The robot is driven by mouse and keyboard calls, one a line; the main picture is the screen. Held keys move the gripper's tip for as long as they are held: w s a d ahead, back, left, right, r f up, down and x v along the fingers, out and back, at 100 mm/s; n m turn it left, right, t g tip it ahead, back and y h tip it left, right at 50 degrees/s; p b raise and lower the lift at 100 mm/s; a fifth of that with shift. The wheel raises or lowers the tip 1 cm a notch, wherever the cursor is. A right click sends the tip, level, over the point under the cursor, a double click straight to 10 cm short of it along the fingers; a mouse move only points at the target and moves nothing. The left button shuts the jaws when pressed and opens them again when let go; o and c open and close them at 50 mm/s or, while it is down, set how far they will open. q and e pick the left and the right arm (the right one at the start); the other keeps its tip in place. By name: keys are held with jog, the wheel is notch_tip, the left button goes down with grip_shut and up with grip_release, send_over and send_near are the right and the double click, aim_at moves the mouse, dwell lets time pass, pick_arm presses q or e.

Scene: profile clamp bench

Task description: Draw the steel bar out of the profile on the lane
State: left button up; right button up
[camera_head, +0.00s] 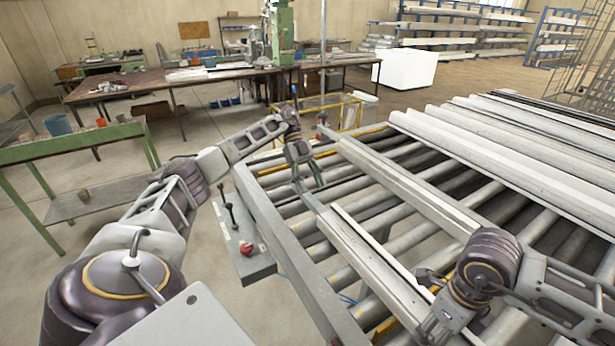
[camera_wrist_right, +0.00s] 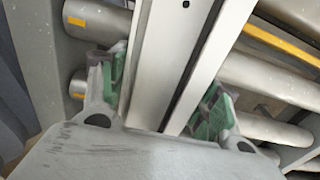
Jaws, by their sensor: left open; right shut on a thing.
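The pale profile (camera_head: 372,262) lies lengthwise on the roller lane. The grey steel bar (camera_head: 318,211) sticks out of its far end; the rest of the bar is hidden inside. My left gripper (camera_head: 308,181) is open at the bar's outer end, with its fingers around or just above it; I cannot tell whether they touch. My right gripper (camera_head: 428,300) is shut on the profile nearer to me. In the right wrist view, the green finger pads of this gripper (camera_wrist_right: 165,95) stand on both sides of the profile (camera_wrist_right: 153,62), which has a dark slot along it.
Long pale profiles (camera_head: 520,140) lie over the rollers (camera_head: 375,224) to the right. A side plate with a red knob (camera_head: 247,249) and a lever stands left of the lane. A green bench (camera_head: 70,148) is farther left, with clear floor between.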

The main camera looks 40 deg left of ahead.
aim_at(320, 207)
pick_arm(q)
jog(key=shift+x, duration=4)
jog(key=shift+c, duration=0.3)
grip_shut()
